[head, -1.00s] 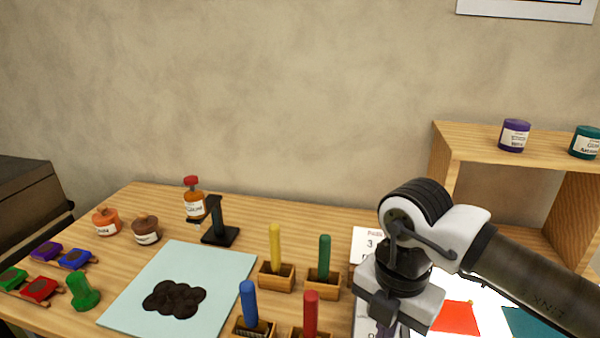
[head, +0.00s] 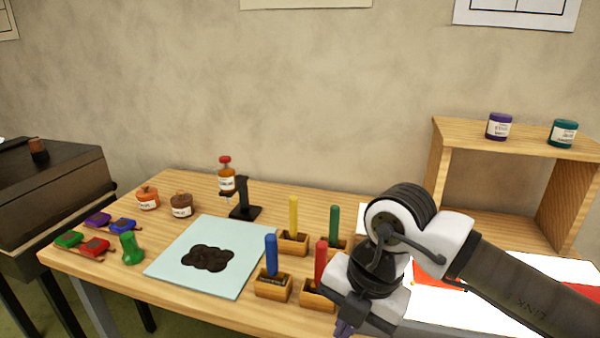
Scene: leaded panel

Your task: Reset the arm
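My arm comes in from the right edge and bends down over the right part of the wooden table (head: 335,325). My gripper (head: 346,322) is at the lower end of the arm, at the bottom of the picture, beside the red-handled brush block. I cannot tell whether this is a held thing or part of the gripper. The fingertips are hidden or cut off, so open or shut does not show.
The arm is close to upright blue (head: 271,254), red (head: 321,262), yellow (head: 293,215) and green (head: 334,223) handles in wooden blocks. A pale glass sheet (head: 235,232) bears a dark blob. An open wooden shelf (head: 441,165) with jars stands right. A dark cabinet (head: 60,185) stands left.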

